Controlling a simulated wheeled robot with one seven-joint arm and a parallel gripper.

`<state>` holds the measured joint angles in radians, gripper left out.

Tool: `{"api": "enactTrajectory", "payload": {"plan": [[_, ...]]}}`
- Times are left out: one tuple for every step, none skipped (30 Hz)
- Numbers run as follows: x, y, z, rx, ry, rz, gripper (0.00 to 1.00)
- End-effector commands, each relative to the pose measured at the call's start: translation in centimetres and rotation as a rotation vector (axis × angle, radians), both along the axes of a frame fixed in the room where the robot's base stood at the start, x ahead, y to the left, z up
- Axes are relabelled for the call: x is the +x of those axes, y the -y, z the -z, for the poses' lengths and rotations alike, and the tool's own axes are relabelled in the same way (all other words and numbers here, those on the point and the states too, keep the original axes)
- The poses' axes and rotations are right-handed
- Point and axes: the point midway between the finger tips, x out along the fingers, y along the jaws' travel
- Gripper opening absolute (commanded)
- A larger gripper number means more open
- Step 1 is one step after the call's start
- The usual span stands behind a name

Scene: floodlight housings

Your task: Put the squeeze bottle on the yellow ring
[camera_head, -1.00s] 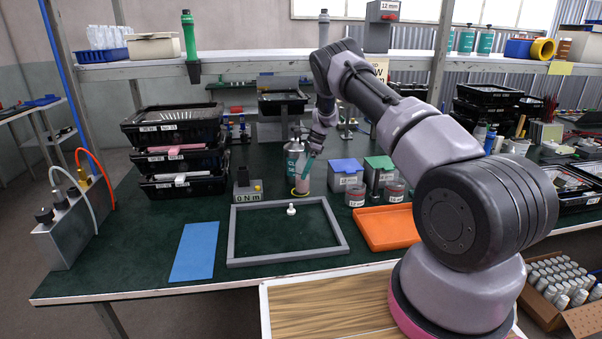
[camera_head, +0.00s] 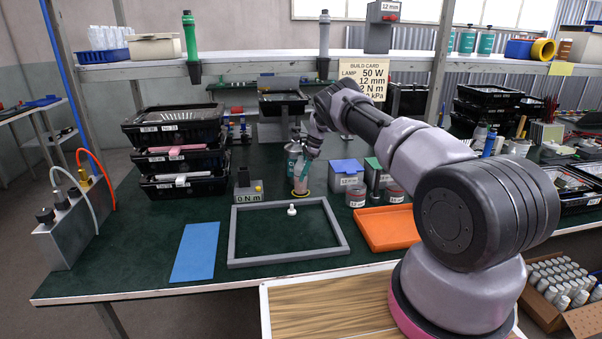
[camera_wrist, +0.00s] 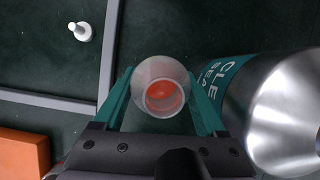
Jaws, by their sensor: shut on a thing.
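The squeeze bottle (camera_head: 300,184) is a translucent bottle with orange-red inside. It stands upright between the teal fingers of my gripper (camera_head: 303,170), which is shut on it. The wrist view looks down on the bottle's top (camera_wrist: 161,88), with a finger of my gripper (camera_wrist: 160,105) on each side. The yellow ring (camera_head: 300,194) shows as a thin rim around the bottle's base on the green bench. I cannot tell whether the base touches it. The wrist view does not show the ring.
A silver bottle with a teal label (camera_wrist: 265,110) stands close beside my gripper. A grey frame (camera_head: 235,235) with a small white piece (camera_head: 292,209) lies in front. Grey boxes (camera_head: 346,180), small jars (camera_head: 356,196) and an orange tray (camera_head: 388,240) are to the right.

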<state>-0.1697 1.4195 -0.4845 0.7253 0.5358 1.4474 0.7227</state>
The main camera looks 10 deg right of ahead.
Motion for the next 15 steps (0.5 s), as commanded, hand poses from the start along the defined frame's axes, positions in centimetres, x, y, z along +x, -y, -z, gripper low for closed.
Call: {"api": "enactTrajectory", "payload": {"plan": [[0.02,-0.02,-0.01,0.001,0.0,0.0,0.0],[0.01,-0.02,0.05,0.001,0.0,0.0,0.0],[0.01,-0.02,0.17,0.001,0.0,0.0,0.0],[0.01,-0.01,0.27,0.001,0.0,0.0,0.0],[-0.02,0.0,0.32,0.0,0.0,0.0,0.81],[-0.02,0.0,0.3,0.0,0.0,0.0,0.96],[-0.02,0.0,0.3,0.0,0.0,0.001,1.0],[-0.03,0.01,0.3,0.0,-0.001,0.001,1.0],[-0.03,0.0,0.3,0.0,-0.001,0.001,1.0],[-0.03,0.0,0.3,0.0,-0.001,0.001,1.0],[-0.03,0.0,0.3,0.0,-0.001,0.001,1.0],[-0.03,0.0,0.3,0.0,-0.001,0.001,1.0],[-0.03,0.0,0.27,0.0,-0.001,0.001,1.0],[-0.02,0.0,0.19,0.0,0.0,0.0,1.0],[-0.01,-0.01,-0.02,0.0,0.0,0.0,1.0]]}}
